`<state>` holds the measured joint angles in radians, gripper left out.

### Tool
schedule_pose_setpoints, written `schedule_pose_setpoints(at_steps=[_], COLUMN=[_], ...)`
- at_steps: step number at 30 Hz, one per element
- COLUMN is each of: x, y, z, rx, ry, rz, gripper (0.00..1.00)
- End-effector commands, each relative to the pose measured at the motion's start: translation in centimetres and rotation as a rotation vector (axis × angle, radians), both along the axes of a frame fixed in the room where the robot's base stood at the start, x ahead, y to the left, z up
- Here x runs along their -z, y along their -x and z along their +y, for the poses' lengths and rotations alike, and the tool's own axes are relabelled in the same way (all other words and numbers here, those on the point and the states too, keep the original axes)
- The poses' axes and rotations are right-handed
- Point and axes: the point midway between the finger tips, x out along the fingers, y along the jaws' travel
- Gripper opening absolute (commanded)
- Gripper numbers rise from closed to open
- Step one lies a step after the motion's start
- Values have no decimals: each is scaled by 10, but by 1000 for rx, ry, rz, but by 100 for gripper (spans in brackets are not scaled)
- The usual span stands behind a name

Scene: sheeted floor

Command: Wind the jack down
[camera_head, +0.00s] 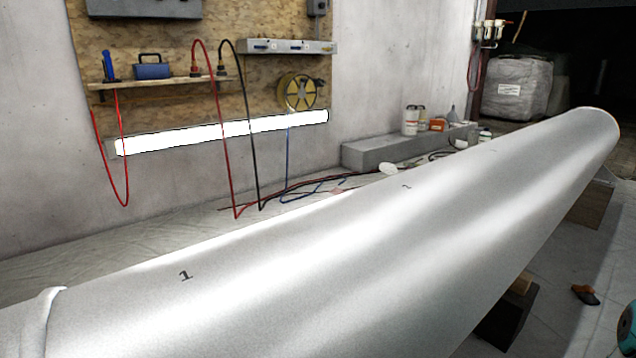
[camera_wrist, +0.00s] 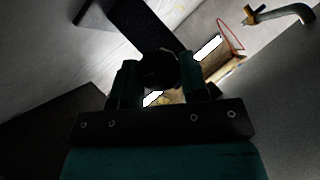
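My gripper (camera_wrist: 158,72), with teal and dark fingers, shows in the wrist view. A dark round knob-like part (camera_wrist: 159,68) fills the space between the fingertips, with no clear gap on either side. Its outline is lost in shadow, and I cannot tell for sure that it belongs to the jack. A dark bar (camera_wrist: 148,22) runs behind it toward the upper left. No jack can be made out clearly in the head view, where the big metal pipe (camera_head: 330,260) covers much of the floor.
Dark supports (camera_head: 507,315) stand under the pipe. A teal object (camera_head: 628,328) is cut off at the right edge, near a small dark and orange item (camera_head: 585,294). A curved grey tube (camera_wrist: 287,13) is at the wrist view's upper right. Cables (camera_head: 290,190) lie behind the pipe.

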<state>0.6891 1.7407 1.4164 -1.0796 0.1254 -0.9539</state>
Motion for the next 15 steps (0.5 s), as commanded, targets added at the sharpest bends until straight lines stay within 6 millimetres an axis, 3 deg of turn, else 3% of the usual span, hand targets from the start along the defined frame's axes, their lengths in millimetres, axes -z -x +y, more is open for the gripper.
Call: schedule_pose_setpoints(at_steps=[7,15], x=[-6,-10], y=[2,5], z=[3,8], rx=[-6,-9], ry=[16,232], rz=[-19,-186], gripper=[20,19])
